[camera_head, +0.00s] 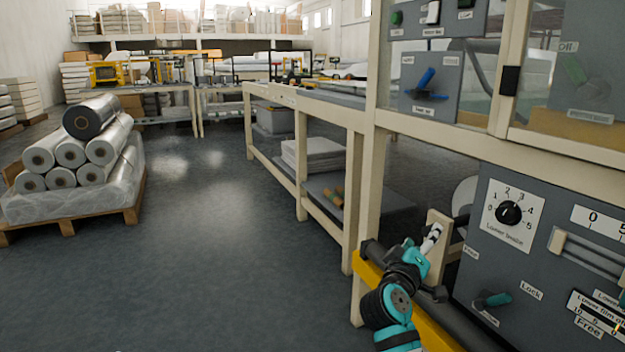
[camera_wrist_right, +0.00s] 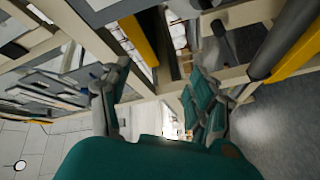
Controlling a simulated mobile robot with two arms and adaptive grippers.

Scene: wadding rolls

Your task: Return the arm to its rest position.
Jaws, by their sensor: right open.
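My right arm (camera_head: 392,303), teal and black, comes in from the bottom right in the head view. It is in front of the machine frame with its yellow bar. Frame beams and a yellow bar (camera_wrist_right: 138,40) show beyond the fingers. Whether the arm touches the frame cannot be told. My left arm and gripper are not in view.
The grey panel carries a round dial (camera_head: 509,213), a teal-handled lever (camera_head: 492,300) and a slider (camera_head: 590,258). An upper panel has a blue lever (camera_head: 426,80). A pallet (camera_head: 70,222) of wrapped rolls stands at left. Open floor (camera_head: 215,260) lies between.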

